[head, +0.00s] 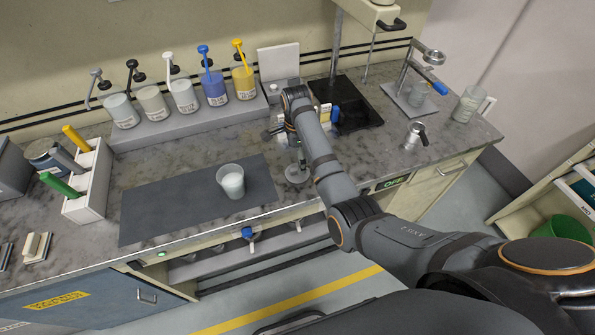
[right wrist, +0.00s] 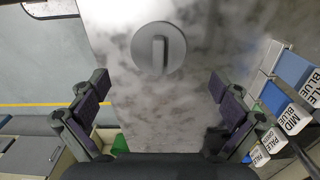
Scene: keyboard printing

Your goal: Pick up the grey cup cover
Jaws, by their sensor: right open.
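The grey cup cover (right wrist: 159,50) is a round disc with a raised bar handle. In the right wrist view it lies on the marble counter, beyond the fingertips and near the middle line. In the head view the cover (head: 296,174) sits right of the dark mat, just below my right gripper (head: 297,148). In the right wrist view my right gripper (right wrist: 159,82) is open and empty, its two fingers spread wide apart on either side, not touching the cover. My left gripper is not in view.
A white-filled cup (head: 231,182) stands on the dark mat (head: 165,205). Several pump containers (head: 183,97) line the back shelf. A white holder (head: 89,185) with coloured handles stands at left. A metal jug (head: 412,137) stands to the right. Labelled blocks (right wrist: 285,112) lie close to the right finger.

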